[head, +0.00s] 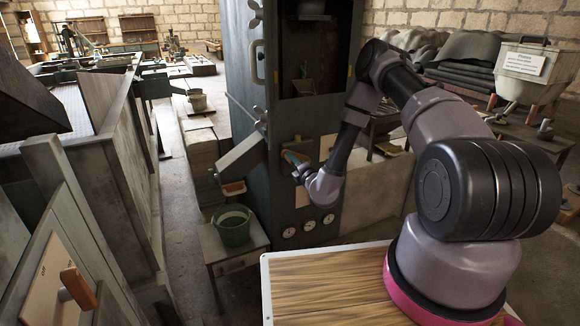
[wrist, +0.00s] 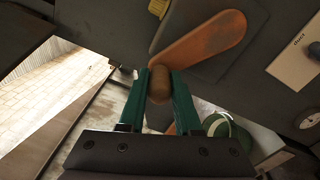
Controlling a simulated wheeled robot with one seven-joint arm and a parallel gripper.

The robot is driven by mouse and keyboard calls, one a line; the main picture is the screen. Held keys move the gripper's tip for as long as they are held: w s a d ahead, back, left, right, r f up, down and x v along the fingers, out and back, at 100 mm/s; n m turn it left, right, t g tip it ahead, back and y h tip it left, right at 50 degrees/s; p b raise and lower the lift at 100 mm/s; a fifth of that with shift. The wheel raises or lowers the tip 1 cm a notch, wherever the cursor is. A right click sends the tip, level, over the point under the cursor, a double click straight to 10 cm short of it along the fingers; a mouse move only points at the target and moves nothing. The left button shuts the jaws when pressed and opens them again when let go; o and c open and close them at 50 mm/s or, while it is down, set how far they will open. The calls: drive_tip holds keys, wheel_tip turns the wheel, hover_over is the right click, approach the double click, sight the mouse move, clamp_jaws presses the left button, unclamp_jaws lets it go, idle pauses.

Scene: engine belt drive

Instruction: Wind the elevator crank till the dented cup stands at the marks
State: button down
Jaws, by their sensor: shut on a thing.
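The elevator is a tall dark grey casing (head: 240,75) with an open window high in its front. Inside the window a small dark cup (head: 304,82) shows; I cannot tell whether it is dented, and no marks can be made out. The orange crank arm (wrist: 205,42) on the casing runs down left to a brown wooden knob (wrist: 159,80) in the wrist view. My gripper (wrist: 160,88) has its green fingers on either side of this knob, shut on it. In the head view my gripper (head: 299,170) is at the casing's front, by the crank (head: 292,158).
A grey chute (head: 238,156) slopes from the casing's left side above a green bucket (head: 233,226) on a small stand. Round gauges (head: 309,225) sit low on the casing. A slatted wooden top (head: 335,290) is in the foreground. A large bin (head: 90,170) stands left.

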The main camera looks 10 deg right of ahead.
drive_tip(key=w+d+r+m, duration=0.2)
drive_tip(key=d+m, duration=0.5)
drive_tip(key=m, duration=0.4)
drive_tip(key=shift+r, duration=0.8)
drive_tip(key=shift+w, duration=0.1)
drive_tip(key=c, duration=0.6)
unclamp_jaws()
drive_tip(key=shift+a, duration=0.1)
drive_tip(key=v, duration=1)
drive_tip(key=shift+s, duration=0.4)
